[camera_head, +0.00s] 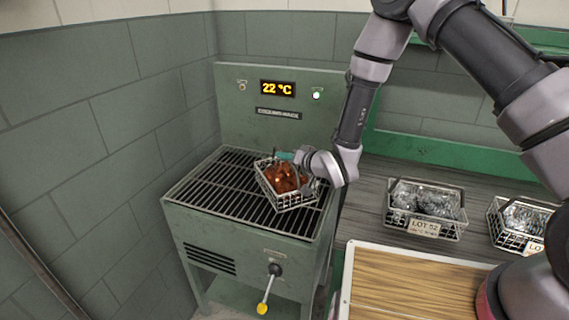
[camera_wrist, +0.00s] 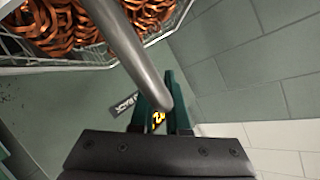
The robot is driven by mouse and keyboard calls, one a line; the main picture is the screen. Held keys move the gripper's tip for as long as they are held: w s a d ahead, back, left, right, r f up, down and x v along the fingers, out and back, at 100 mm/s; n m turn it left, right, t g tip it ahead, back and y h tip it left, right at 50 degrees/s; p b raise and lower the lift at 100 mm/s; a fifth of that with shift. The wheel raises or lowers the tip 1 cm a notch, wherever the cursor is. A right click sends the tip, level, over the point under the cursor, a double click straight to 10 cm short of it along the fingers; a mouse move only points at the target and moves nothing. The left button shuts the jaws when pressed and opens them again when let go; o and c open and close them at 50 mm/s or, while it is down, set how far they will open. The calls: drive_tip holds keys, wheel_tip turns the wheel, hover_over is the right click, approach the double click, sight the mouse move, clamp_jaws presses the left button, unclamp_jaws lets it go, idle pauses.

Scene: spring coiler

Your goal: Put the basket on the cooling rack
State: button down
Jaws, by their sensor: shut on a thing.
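A wire basket (camera_head: 290,203) of copper-coloured coils (camera_head: 283,177) is at the right part of the cooling rack (camera_head: 222,186), over its black bars. Whether its base touches the bars I cannot tell. My gripper (camera_head: 288,156) is at the top of the basket and shut on its handle. In the wrist view the grey handle bar (camera_wrist: 128,40) runs between the green fingers of my gripper (camera_wrist: 172,105), with the coils (camera_wrist: 62,22) at the upper left.
A display (camera_head: 277,88) on the rack's back panel reads 22 °C, with a lit lamp (camera_head: 316,96) beside it. A yellow-tipped lever (camera_head: 268,290) is on the front. Two baskets of silvery pieces (camera_head: 425,207) (camera_head: 519,222) stand on the right counter, by a wooden-topped tray (camera_head: 345,297). The rack's left part is clear.

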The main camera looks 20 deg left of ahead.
sight(285, 172)
drive_tip(key=shift+f, duration=1.15)
drive_tip(key=c, duration=0.9)
unclamp_jaws()
